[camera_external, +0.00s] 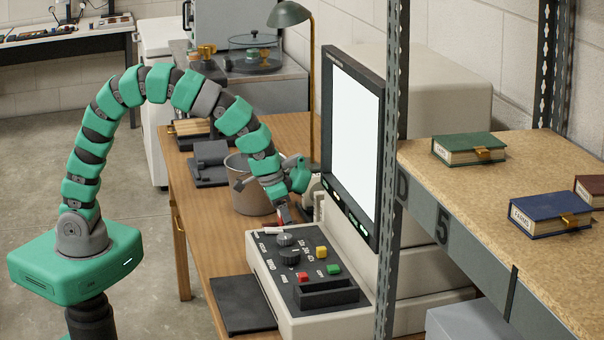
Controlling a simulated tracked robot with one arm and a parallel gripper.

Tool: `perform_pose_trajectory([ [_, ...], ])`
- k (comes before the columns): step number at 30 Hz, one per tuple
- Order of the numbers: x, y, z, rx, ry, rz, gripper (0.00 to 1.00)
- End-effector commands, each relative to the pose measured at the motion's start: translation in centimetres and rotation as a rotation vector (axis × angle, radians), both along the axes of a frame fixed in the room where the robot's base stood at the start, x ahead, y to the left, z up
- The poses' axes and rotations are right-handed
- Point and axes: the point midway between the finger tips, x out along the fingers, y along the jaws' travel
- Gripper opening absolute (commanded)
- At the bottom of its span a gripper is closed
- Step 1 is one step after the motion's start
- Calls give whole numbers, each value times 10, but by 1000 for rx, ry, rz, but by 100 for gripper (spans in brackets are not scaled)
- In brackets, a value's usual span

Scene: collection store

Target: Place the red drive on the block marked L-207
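My gripper (284,209) is at the end of the green arm, low over the back left corner of the grey control console. A small red piece (282,215) shows at its tip; it may be the red drive, but it is too small and partly hidden to be sure. I cannot tell whether the fingers are closed on it. No marking L-207 can be read anywhere, so I cannot identify that block.
The console (290,325) has knobs, coloured buttons and a black slot box (326,293). A lit screen (355,140) stands beside it. A metal bucket (247,200) is behind the arm. A shelf post (393,170) and a shelf with books (470,148) are at right.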

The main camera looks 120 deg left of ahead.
Motion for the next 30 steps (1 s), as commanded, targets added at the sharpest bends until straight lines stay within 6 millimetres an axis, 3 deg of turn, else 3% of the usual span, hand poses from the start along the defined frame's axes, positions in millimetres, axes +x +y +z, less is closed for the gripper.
perform_pose_trajectory([
  [5, 0, 0, 2, 1, -1, 0, 61],
  [11, -3, -3, 19, 1, -3, 0, 61],
  [24, -19, -20, 99, 3, -6, -1, 61],
  [30, -24, -25, 116, 1, -1, 0, 61],
])
